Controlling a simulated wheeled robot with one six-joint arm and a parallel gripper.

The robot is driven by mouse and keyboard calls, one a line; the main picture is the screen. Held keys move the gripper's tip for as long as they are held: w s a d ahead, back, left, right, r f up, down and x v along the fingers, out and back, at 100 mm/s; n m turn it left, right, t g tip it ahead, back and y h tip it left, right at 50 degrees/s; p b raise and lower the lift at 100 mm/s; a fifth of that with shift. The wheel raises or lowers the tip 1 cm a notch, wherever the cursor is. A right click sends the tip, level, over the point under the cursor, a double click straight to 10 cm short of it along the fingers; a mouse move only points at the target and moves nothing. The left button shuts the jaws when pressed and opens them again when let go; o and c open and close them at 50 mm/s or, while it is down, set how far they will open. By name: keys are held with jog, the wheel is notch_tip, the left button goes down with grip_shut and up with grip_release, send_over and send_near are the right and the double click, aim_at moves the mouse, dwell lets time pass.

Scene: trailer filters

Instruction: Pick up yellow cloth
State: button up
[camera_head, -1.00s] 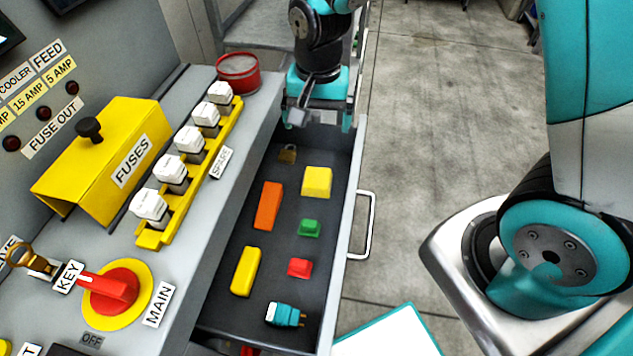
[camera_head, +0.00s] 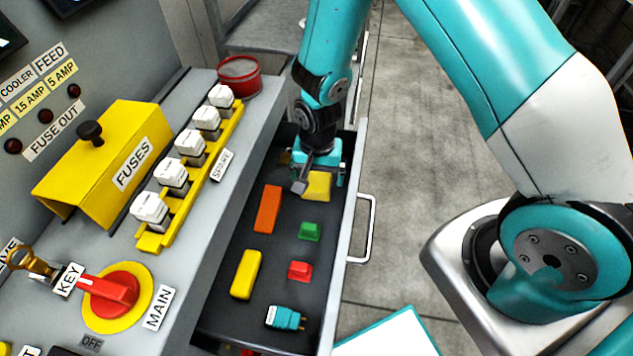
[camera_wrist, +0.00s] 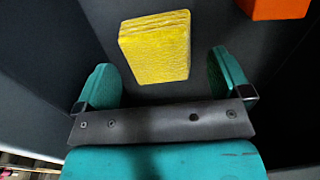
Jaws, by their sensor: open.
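The yellow cloth (camera_head: 317,186) is a folded, ribbed block lying on the dark floor of the open drawer (camera_head: 258,311), toward its far end. In the wrist view the cloth (camera_wrist: 156,48) lies ahead of the fingertips and roughly between their lines. My gripper (camera_head: 319,180) is open and empty, over the far part of the drawer, and partly hides the cloth's far side in the head view. In the wrist view my gripper (camera_wrist: 164,75) shows both teal fingers apart, with nothing between them. The height gap to the cloth is hard to tell.
Beside the cloth lie an orange block (camera_head: 268,209), a green piece (camera_head: 310,232), a red piece (camera_head: 300,270), a longer yellow block (camera_head: 246,275) and a teal plug (camera_head: 285,317). The drawer's right wall and handle (camera_head: 366,230) stand close by. A fuse row (camera_head: 190,165) is on the left.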

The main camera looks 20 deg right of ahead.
aim_at(317, 179)
notch_tip(317, 179, down, 2)
jog(key=shift+f, duration=0.2)
jog(key=c, duration=1)
notch_tip(317, 179, up, 20)
jog(key=shift+r, duration=0.1)
